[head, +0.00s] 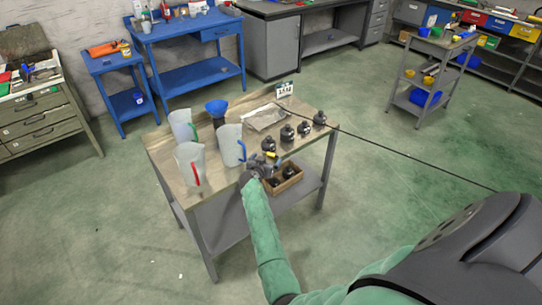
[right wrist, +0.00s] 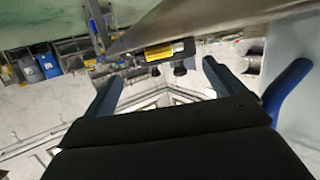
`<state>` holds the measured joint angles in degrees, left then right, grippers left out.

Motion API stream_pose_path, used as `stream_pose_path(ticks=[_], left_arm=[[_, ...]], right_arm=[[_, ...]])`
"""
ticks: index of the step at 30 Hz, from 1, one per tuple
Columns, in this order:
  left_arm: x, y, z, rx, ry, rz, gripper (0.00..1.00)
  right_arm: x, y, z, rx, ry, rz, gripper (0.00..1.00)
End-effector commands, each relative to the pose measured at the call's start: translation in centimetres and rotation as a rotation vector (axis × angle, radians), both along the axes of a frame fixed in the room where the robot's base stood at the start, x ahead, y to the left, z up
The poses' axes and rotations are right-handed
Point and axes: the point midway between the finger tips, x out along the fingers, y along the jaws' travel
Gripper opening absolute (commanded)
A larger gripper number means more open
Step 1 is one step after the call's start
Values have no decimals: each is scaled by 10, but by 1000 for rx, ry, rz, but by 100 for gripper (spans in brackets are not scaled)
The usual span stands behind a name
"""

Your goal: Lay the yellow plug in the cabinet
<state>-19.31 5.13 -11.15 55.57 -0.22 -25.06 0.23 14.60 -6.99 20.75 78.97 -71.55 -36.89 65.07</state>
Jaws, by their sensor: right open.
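A small yellow piece (head: 271,155), probably the yellow plug, shows beside my right gripper (head: 259,168) at the front edge of the wooden-topped table. In the right wrist view a yellow-and-black piece (right wrist: 165,50) lies beyond and between the two fingers of the open right gripper (right wrist: 160,85). I see nothing held between the fingers. A grey cabinet (head: 272,47) stands under the bench at the back; I cannot tell whether it is the task's cabinet. My left gripper is not in view.
The table (head: 175,165) holds clear jugs (head: 190,165), a blue funnel (head: 216,107) and several black pieces (head: 303,129). A wooden box (head: 297,180) with dark pieces is just below its front edge. Green floor (head: 380,160) is free to the right.

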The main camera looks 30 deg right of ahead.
Motion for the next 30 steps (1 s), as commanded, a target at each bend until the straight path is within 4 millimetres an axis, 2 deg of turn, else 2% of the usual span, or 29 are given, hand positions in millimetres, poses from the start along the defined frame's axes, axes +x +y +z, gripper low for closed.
stream_pose_path(ticks=[12, 22, 30], left_arm=[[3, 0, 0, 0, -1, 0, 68], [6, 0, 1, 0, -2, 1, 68], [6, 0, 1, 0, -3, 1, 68]], right_arm=[[28, -36, -14, 0, 2, 1, 94], [32, -40, -16, 1, 1, 0, 94], [31, -40, -16, 1, 1, 0, 46]])
